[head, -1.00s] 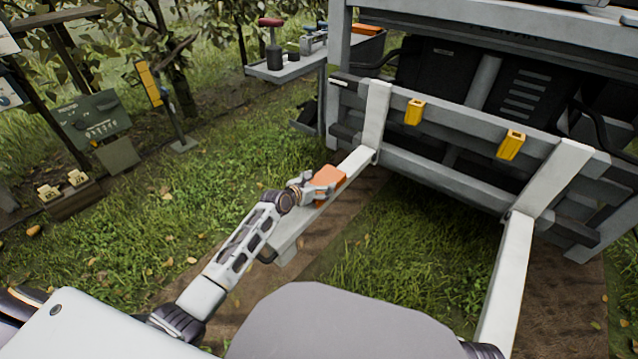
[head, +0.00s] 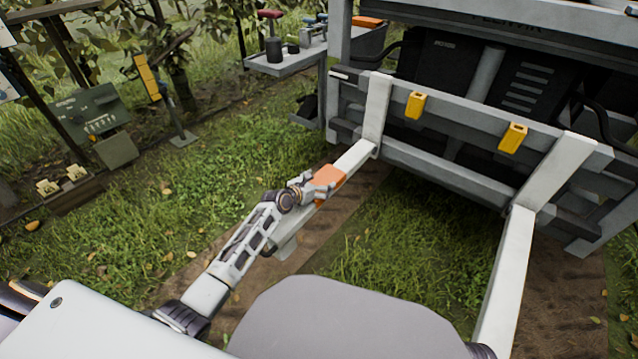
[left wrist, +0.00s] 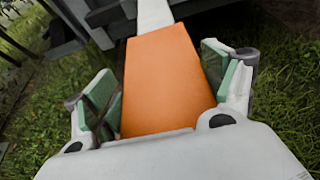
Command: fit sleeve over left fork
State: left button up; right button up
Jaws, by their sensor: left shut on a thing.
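The orange sleeve (head: 330,175) lies along the left fork (head: 353,158), partway between the fork's heel and its near end. My left gripper (head: 320,188) is shut on the sleeve from the near side. In the left wrist view the sleeve (left wrist: 165,75) fills the space between the two green-padded fingers, with the pale fork (left wrist: 153,14) running out beyond its far end. The fork's near end (head: 285,246) shows past my arm. I cannot tell whether the sleeve goes around the fork or rests on top. My right gripper is not in view.
The right fork (head: 508,265) runs parallel, with open grass (head: 410,240) between. The grey carriage (head: 450,125) with two yellow clips stands behind the forks. A side shelf (head: 285,66) with tools is at the back.

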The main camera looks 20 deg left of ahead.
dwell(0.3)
pick_arm(q)
jog(key=o, duration=1)
jog(key=shift+o, duration=0.2)
jog(key=shift+r, duration=0.1)
